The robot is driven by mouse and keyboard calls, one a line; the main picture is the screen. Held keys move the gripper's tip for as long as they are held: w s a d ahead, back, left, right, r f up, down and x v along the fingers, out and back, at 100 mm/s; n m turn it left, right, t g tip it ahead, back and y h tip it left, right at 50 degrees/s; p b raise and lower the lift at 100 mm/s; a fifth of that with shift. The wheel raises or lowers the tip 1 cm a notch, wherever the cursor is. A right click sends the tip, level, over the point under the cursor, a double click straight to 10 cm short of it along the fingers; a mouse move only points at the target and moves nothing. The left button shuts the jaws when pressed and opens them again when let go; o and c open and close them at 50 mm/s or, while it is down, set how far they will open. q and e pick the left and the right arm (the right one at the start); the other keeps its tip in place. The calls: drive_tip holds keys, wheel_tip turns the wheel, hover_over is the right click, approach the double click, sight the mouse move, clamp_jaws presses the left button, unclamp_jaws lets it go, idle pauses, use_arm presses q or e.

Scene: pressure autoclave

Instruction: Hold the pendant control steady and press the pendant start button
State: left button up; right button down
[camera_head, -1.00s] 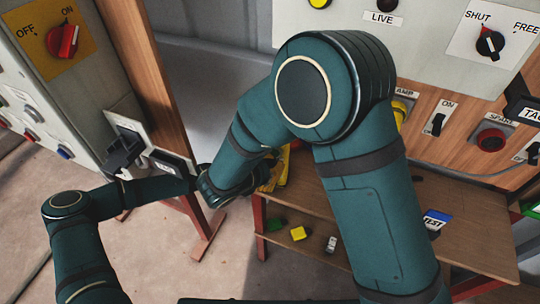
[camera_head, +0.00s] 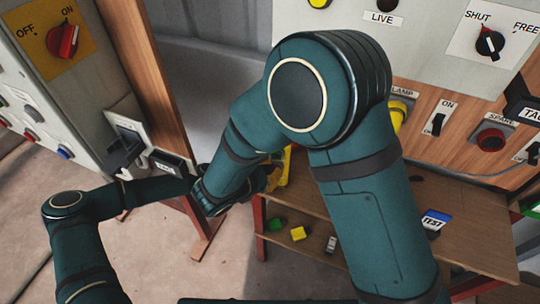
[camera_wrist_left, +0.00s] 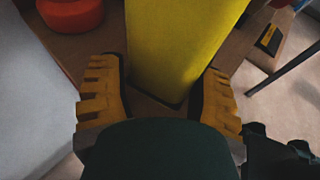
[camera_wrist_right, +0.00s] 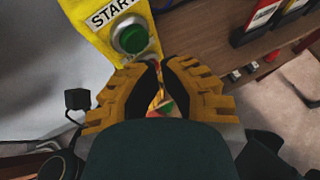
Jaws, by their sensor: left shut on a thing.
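The yellow pendant control (camera_head: 284,168) hangs in the middle of the head view, partly hidden by my right arm. In the left wrist view its yellow body (camera_wrist_left: 180,45) stands between the fingers of my left gripper (camera_wrist_left: 163,92), which is shut on it. In the head view the left gripper is hidden behind my right arm. The right wrist view shows the pendant's START label (camera_wrist_right: 112,10) and round green start button (camera_wrist_right: 132,39). My right gripper (camera_wrist_right: 160,66) has its fingertips nearly together, just below and right of the button, apparently holding nothing. Contact with the button is not visible.
A wooden bench (camera_head: 385,225) stands at the right, with small coloured blocks (camera_head: 298,233) on its lower shelf. A panel with an ON switch (camera_head: 438,122) and a red button (camera_head: 491,140) is behind it. A cabinet with a red knob (camera_head: 65,42) stands at the left.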

drive_tip(key=shift+s, duration=0.2)
drive_tip(key=shift+s+a, duration=0.25)
drive_tip(key=shift+s, duration=0.55)
drive_tip(key=shift+s+a, duration=0.3)
drive_tip(key=shift+s, duration=0.45)
drive_tip(key=shift+s+a, duration=0.25)
drive_tip(key=shift+s, duration=0.55)
use_arm(q)
drive_tip(key=o, duration=0.9)
drive_tip(key=shift+c, duration=0.2)
